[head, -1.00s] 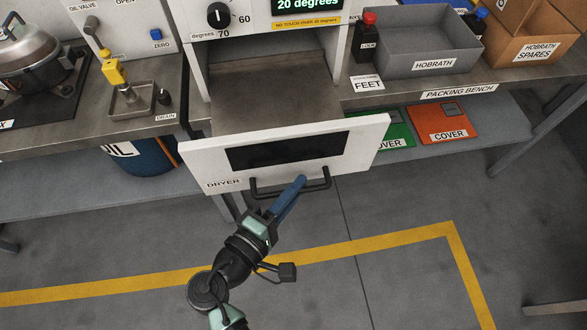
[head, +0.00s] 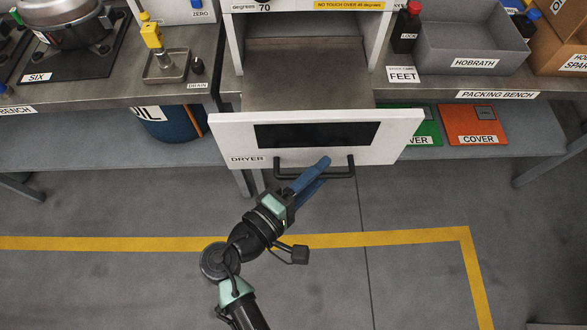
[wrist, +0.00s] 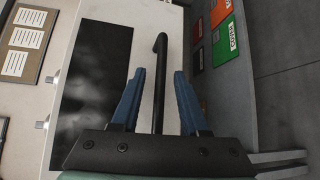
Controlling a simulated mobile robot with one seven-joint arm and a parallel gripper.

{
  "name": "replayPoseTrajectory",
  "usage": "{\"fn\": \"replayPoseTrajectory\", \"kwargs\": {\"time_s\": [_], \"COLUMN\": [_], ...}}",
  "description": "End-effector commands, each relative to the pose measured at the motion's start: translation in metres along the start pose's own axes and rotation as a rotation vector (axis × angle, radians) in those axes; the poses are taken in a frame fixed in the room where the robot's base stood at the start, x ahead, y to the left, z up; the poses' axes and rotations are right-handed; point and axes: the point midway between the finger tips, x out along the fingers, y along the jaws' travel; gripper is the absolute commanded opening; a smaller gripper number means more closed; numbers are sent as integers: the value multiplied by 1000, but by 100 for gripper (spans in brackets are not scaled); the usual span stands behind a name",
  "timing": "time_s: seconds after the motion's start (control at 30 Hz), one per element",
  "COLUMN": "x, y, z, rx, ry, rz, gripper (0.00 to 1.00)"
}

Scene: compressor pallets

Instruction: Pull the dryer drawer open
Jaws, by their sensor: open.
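The dryer drawer (head: 228,137) has a white front with a dark window and the label DRYER. It stands pulled out from the white cabinet above the bench. Its black bar handle (head: 343,175) runs along the lower front. My gripper (head: 318,172) is at the handle with its blue fingers apart. In the wrist view, the handle (wrist: 160,80) passes between the open fingers of my gripper (wrist: 157,100), with a gap on each side. The drawer front (wrist: 146,60) lies beyond it. The drawer's inner floor (head: 305,80) shows in the head view and looks empty.
The grey HOBRATH bin (head: 472,62) and a red-capped bottle (head: 407,28) stand on the bench at right. Green (head: 425,122) and orange (head: 474,122) COVER panels lie on the shelf below. The floor in front, with a yellow line (head: 400,240), is clear.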

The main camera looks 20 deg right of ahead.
Motion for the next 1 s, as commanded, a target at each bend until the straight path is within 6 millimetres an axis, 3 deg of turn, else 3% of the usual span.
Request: {"fn": "replayPoseTrajectory", "kwargs": {"time_s": [0.23,0.5,0.7,1.0], "x": [-21,-81,-115,-130], "y": [-1,-1,0,0], "z": [-1,-1,-1,0], "rx": [-1,1,1,0], "ry": [3,5,4,0], "rz": [0,-1,0,0], "gripper": [45,45,45,45]}}
